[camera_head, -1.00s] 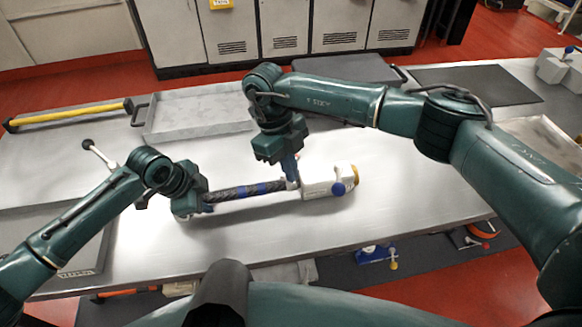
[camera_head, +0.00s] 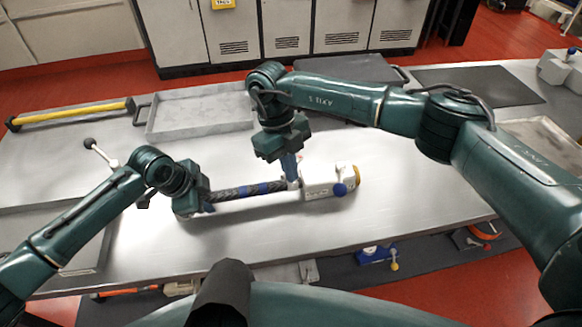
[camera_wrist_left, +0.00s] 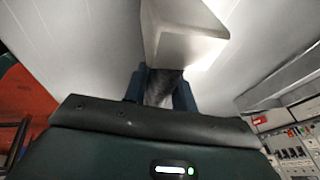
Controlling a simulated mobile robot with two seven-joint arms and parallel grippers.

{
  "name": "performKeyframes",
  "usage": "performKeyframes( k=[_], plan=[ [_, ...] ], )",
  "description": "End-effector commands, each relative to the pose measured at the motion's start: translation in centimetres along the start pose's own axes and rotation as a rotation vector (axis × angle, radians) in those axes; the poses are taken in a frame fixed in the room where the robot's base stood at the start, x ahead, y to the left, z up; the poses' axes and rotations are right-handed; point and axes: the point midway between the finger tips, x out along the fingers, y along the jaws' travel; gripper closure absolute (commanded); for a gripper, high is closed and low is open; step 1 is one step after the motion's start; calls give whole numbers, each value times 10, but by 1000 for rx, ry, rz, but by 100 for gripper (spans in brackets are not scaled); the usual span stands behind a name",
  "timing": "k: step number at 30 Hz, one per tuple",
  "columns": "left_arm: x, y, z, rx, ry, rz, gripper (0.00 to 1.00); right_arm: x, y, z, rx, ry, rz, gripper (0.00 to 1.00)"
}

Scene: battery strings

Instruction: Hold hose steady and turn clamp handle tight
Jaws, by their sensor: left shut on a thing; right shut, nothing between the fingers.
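The dark braided hose (camera_head: 232,193) with blue bands lies along the front middle of the metal table. Its right end meets a white fixture (camera_head: 318,188) with a blue knob (camera_head: 340,189) and a yellow end. My left gripper (camera_head: 207,206) is shut on the hose near its left end. In the left wrist view the hose (camera_wrist_left: 160,86) sits between the blue fingers (camera_wrist_left: 160,94). My right gripper (camera_head: 291,172) is shut and empty, pointing down at the hose-fixture joint. It hides most of the clamp and its handle, so I cannot tell the handle's angle or whether the fingers touch it.
A grey tray (camera_head: 200,128) lies behind the hose, and a yellow bar (camera_head: 70,114) at the back left. A dark mat (camera_head: 480,85) lies at the back right. The table right of the fixture is clear.

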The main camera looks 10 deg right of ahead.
Motion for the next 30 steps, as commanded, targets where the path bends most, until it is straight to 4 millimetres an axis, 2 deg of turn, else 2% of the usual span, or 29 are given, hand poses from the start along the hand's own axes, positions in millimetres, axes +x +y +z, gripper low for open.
performKeyframes(
  k=[1, 30],
  plan=[
    [5, 8, 0, 2, -1, 20, 100, -1, 1, 2, 5, -9, 4, 100],
    [5, 8, 0, 2, -2, 20, 100, -1, 2, 4, 113, -8, 38, 100]
  ],
)
